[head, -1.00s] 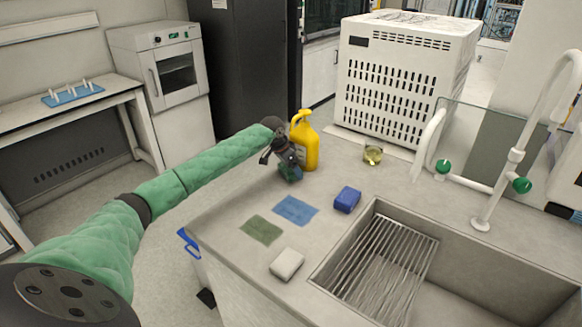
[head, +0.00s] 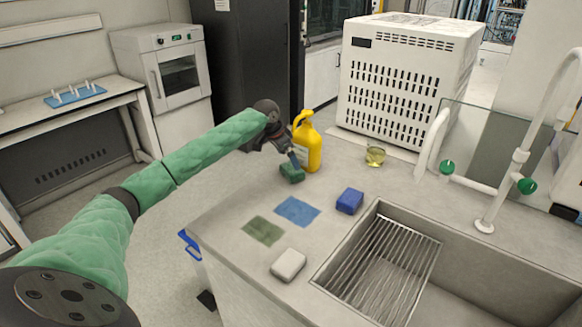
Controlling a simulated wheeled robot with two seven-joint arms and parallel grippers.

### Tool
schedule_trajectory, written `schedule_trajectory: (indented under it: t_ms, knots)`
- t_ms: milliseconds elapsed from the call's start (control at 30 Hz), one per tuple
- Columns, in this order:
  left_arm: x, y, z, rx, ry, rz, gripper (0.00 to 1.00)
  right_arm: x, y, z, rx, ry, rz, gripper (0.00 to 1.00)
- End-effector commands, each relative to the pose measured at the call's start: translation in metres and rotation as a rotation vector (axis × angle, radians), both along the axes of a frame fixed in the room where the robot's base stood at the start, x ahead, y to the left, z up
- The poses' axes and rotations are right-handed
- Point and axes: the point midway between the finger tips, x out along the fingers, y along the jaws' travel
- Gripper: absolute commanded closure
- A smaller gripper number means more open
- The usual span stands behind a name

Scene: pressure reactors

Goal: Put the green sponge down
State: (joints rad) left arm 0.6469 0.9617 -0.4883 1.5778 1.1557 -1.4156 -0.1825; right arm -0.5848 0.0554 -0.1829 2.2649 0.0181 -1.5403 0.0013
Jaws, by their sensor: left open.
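In the head view, the green sponge (head: 291,174) rests on the grey counter just in front of the yellow bottle (head: 309,147). My left gripper (head: 294,158) is open just above and behind the sponge, close to the bottle's left side. Its fingers point down toward the sponge; whether they still touch it I cannot tell. My right gripper is out of view.
A blue cloth (head: 297,211), a green cloth (head: 263,231), a blue sponge (head: 350,201) and a white sponge (head: 288,264) lie on the counter. A sink (head: 388,268) is at the right. A beaker (head: 375,156) stands behind, near a large white box (head: 405,80).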

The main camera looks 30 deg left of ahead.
Motion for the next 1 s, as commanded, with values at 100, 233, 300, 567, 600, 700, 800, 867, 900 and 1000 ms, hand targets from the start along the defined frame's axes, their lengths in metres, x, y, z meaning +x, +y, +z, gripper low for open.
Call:
schedule_trajectory:
  t_ms: [100,233,300,567,600,700,800,867,900,1000]
  knots:
    - [-0.007,0.004,0.019,0.002,-0.002,0.000,0.00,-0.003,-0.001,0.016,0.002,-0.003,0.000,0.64]
    - [-0.013,0.007,0.035,0.000,-0.002,-0.001,0.00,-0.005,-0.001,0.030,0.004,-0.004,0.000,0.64]
    - [-0.015,0.008,0.041,0.001,-0.001,-0.001,0.00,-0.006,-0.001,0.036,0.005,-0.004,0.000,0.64]
    - [-0.018,0.009,0.049,0.001,0.000,0.000,0.00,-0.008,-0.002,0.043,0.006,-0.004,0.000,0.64]
    - [-0.018,0.009,0.049,0.000,0.000,0.000,0.00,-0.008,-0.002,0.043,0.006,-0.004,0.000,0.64]
    - [-0.018,0.009,0.049,0.000,0.000,0.000,0.00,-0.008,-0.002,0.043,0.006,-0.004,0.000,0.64]
    - [-0.018,0.009,0.049,0.000,0.000,0.000,0.00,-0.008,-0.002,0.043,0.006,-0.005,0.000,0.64]
    - [-0.018,0.009,0.049,0.000,0.000,0.000,0.00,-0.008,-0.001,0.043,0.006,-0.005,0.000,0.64]
    - [-0.018,0.009,0.049,0.000,0.000,0.000,0.00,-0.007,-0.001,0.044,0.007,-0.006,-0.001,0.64]
    - [-0.018,0.009,0.049,0.000,0.000,0.000,0.00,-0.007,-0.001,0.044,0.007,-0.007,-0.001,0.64]
